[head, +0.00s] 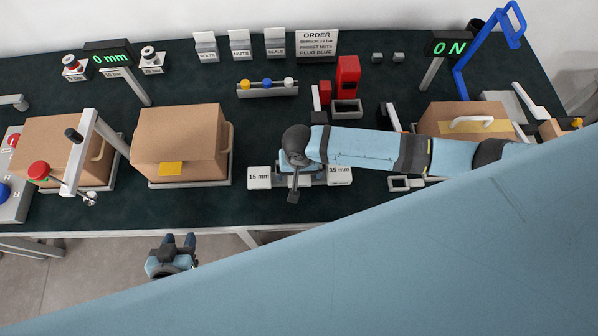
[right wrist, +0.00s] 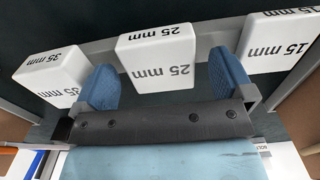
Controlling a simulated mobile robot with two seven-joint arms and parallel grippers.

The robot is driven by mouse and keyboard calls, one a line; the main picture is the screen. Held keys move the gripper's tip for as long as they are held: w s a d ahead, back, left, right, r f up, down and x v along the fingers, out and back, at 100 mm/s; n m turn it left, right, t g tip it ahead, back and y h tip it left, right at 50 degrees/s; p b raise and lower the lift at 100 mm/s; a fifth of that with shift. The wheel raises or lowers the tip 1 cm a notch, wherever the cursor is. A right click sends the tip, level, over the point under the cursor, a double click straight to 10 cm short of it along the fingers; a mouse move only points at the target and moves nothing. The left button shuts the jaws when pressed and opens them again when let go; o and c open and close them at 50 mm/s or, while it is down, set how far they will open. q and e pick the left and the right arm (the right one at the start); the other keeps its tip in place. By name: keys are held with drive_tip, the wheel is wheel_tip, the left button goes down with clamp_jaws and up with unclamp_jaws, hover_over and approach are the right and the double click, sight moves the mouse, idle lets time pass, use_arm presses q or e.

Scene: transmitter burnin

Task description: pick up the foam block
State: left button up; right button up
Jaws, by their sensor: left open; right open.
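Three white foam blocks sit in a row on a grey rack: the 15 mm block (head: 259,177) (right wrist: 283,40), the 25 mm block (right wrist: 157,50) and the 35 mm block (head: 340,174) (right wrist: 52,75). In the head view the 25 mm block is mostly hidden under my right arm. My right gripper (right wrist: 162,64) is open, its two blue fingers apart on either side of the 25 mm block's near end, with nothing gripped. Whether the fingers touch it I cannot tell. My left gripper (head: 180,240) is open and empty, in front of the table's front edge.
Cardboard boxes (head: 178,138) (head: 66,150) stand on the left, near a grey post with a red knob (head: 39,171). Another box (head: 465,117) stands on the right by a blue frame (head: 488,48).

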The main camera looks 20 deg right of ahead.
drive_tip(key=shift+f, duration=0.4)
drive_tip(key=shift+c, duration=0.5)
drive_tip(key=c, duration=0.9)
